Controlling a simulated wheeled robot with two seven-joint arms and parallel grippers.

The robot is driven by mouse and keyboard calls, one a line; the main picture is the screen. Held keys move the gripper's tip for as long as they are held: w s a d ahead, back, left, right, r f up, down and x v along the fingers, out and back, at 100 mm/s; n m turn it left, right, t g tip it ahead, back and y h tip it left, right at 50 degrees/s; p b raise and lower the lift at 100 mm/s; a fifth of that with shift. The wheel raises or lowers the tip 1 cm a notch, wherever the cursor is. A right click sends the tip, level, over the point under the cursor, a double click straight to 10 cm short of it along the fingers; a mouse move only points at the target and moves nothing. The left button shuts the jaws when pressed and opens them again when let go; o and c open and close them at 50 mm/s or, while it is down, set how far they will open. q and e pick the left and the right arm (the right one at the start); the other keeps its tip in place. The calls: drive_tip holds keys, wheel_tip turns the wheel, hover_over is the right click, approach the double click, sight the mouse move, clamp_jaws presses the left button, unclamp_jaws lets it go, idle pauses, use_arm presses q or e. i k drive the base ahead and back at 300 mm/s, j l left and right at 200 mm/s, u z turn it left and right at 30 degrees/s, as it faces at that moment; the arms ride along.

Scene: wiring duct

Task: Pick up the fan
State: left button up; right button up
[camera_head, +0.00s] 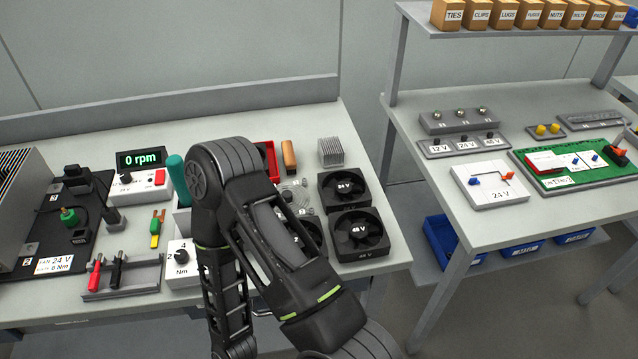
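Black square fans sit at the right end of the left workbench. One fan marked 24 V (344,188) is at the back. One fan marked 48 V (358,235) is in front of it. A third fan (313,236) is left of the 48 V one and mostly hidden behind my arm, its label not visible. A card (62,264) at the left reads FAN 24 V and 8 Nm. One of my arms is folded over the middle of the bench. Neither gripper shows.
A heatsink (331,152), a red tray (268,160) and small screws lie near the fans. Left are a 0 rpm display (140,159), a torque dial box (181,256) and a grey tool rack (122,278). A second bench (440,190) stands right, across a gap.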

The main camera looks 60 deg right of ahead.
sight(334, 186)
drive_tip(key=z, duration=2.1)
drive_tip(key=l, duration=1.1)
